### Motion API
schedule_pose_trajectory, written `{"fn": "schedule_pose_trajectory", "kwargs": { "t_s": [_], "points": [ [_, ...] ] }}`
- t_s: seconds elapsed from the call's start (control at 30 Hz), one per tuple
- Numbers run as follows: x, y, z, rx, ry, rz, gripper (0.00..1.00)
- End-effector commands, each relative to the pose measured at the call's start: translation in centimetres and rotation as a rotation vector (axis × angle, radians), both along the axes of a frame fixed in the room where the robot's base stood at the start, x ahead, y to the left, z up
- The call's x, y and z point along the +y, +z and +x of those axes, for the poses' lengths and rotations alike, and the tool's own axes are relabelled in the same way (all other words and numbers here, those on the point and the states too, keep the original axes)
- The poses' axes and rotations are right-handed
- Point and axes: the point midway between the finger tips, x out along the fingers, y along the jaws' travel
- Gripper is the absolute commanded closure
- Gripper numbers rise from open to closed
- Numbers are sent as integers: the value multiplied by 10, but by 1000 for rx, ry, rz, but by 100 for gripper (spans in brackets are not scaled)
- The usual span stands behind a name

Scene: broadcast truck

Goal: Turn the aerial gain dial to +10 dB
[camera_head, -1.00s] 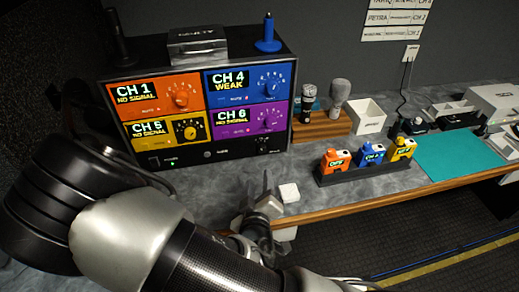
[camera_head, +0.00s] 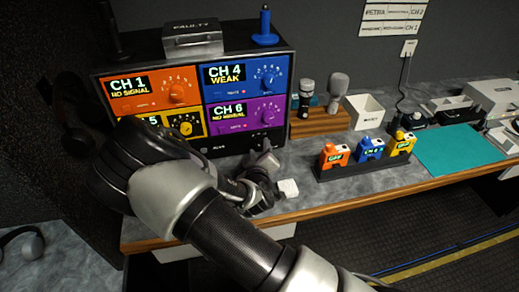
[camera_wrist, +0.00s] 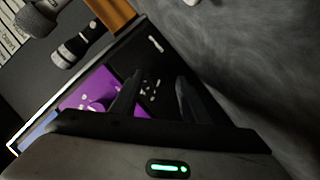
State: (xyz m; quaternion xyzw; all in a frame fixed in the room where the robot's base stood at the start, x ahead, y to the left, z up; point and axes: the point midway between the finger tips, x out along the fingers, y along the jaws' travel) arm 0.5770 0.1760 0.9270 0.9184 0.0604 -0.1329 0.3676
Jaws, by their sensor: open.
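The receiver rack (camera_head: 190,95) stands at the back left of the desk with orange, blue, yellow and purple channel panels. Its black lower strip carries small controls at the right end. My gripper (camera_head: 265,157) is open in front of that end and partly covers it. In the wrist view my gripper (camera_wrist: 155,98) has its two fingers apart, pointing at a black panel area (camera_wrist: 148,75) with white scale marks beside the purple panel (camera_wrist: 95,92). This looks like the aerial gain dial's place. The dial's pointer and setting cannot be read. Nothing is between the fingers.
A small white block (camera_head: 288,187) lies on the desk right of my gripper. A black tray holds orange, blue and yellow packs (camera_head: 370,150). My arm hides much of the yellow panel.

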Motion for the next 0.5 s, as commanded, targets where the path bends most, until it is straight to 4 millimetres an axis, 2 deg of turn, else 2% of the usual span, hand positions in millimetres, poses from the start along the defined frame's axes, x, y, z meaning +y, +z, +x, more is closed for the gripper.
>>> {"fn": "schedule_pose_trajectory", "kwargs": {
  "t_s": [0.33, 0.5],
  "points": [
    [0, -1, 4, -1, -1, 1, 60],
    [0, -1, 3, -1, -1, 1, 89]
  ]
}}
